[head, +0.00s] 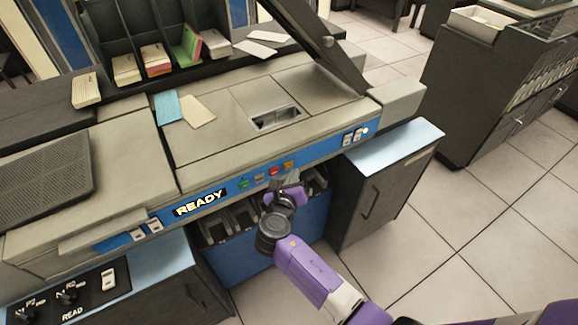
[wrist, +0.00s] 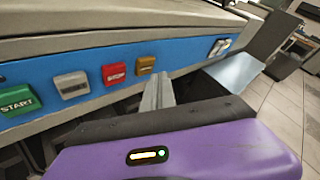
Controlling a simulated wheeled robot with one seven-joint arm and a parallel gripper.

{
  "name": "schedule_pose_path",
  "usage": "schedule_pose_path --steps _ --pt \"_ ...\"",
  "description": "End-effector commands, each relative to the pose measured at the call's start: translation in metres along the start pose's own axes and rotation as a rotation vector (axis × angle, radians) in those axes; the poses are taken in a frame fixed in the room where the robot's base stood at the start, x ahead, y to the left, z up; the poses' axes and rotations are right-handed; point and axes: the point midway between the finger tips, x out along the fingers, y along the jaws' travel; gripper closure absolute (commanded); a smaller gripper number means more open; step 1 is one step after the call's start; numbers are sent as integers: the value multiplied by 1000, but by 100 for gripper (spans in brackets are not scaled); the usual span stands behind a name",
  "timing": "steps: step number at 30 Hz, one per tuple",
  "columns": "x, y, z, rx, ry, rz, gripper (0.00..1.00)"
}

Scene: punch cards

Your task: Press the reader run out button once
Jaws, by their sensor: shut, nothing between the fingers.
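The blue front strip of the card machine carries a row of buttons. In the wrist view these are a green START button (wrist: 18,101), a grey-white button (wrist: 72,85), a red STOP button (wrist: 114,74) and an orange button (wrist: 145,65). The lettering on the grey-white and orange ones is too small to read, so I cannot tell which is reader run out. My gripper (wrist: 159,80) is shut and empty, its fingertips just below and right of the orange button. I cannot tell whether they touch the panel. In the head view my gripper (head: 287,183) is in front of the strip.
A lit READY sign (head: 201,202) is left of the buttons. White switches (head: 352,136) sit at the strip's right end. Below are open card pockets (head: 215,229) and a dark cabinet (head: 380,190) with a pale blue top. Tiled floor is clear at right.

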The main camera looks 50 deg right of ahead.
Motion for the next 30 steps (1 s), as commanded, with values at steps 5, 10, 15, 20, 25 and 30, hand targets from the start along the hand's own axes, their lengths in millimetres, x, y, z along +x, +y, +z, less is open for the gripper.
schedule_pose_path --steps 5,10,15,20,25,30 --pt "0 0 0 0 0 0 100" --pt "3 2 4 0 0 0 100" --pt "6 4 5 0 0 0 100" --pt "6 4 4 0 0 0 100" --pt "6 4 5 0 0 0 100" --pt "7 5 6 1 0 0 100"
